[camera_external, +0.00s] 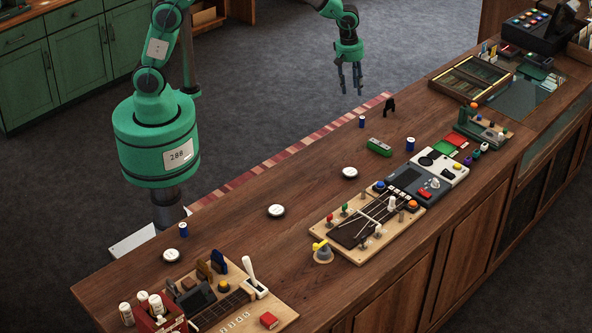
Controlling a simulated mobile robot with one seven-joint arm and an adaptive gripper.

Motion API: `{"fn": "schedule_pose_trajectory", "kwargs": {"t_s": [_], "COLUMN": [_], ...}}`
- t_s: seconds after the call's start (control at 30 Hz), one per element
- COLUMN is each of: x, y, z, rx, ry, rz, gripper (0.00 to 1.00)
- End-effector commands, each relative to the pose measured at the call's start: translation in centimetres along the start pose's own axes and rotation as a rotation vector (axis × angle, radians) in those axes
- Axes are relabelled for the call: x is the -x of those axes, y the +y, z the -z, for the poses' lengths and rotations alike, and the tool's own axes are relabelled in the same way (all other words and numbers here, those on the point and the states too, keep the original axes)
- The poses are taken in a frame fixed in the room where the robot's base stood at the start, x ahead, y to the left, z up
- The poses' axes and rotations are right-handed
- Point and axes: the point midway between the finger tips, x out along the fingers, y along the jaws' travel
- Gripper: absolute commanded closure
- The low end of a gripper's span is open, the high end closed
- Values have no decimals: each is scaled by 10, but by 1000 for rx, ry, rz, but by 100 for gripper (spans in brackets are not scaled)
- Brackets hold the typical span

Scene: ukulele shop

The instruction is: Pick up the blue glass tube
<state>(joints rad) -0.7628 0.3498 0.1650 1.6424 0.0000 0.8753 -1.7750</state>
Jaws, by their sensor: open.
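Three small blue upright cylinders stand on the wooden counter (320,205). One blue cylinder (362,121) is near the back edge, one larger blue cylinder (410,144) is right of a green box, and one blue cylinder (183,230) is at the left. I cannot tell from this view which is the blue glass tube. My gripper (350,92) is open and empty, pointing down, with its fingers above and behind the back-edge cylinder in the picture. It is apart from all three.
A green box (379,147) and a small black stand (389,106) are near the back-edge cylinder. White discs (276,210) lie along the counter. Instrument boards (367,227) fill its front side. Bare wood shows between these items.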

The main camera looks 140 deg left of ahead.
Motion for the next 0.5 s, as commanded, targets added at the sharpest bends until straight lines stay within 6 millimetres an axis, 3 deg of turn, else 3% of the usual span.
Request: {"fn": "schedule_pose_trajectory", "kwargs": {"t_s": [0.3,0.5], "x": [-73,-113], "y": [56,74], "z": [90,139], "rx": [404,609], "ry": [31,49], "rz": [58,83], "gripper": [60,60]}}
